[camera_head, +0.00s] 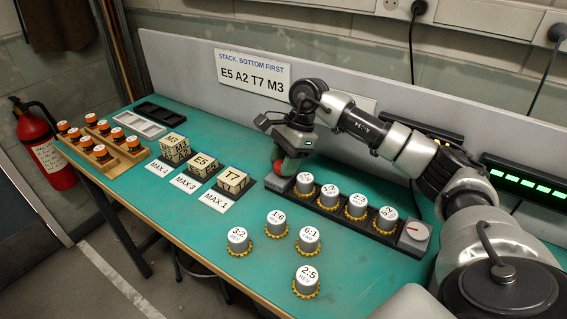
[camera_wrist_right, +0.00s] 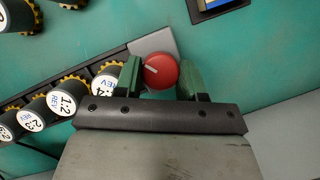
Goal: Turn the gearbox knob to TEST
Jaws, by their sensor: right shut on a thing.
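The red round gearbox knob (camera_wrist_right: 160,70) sits on a grey plate at one end of the dark gear rack; a short white pointer line shows on its face. My right gripper (camera_wrist_right: 159,76) is shut on the knob, with one green finger on each side of it. In the head view my right gripper (camera_head: 284,163) is over the left end of the rack (camera_head: 333,207), and only a bit of red shows beneath it. I cannot read a TEST mark. My left gripper is not in view.
Several grey gear cylinders stand in the rack; a white dial (camera_head: 415,233) with a red pointer is at its right end. Loose gears (camera_head: 307,240) stand in front. A wall panel (camera_head: 195,60) runs behind.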

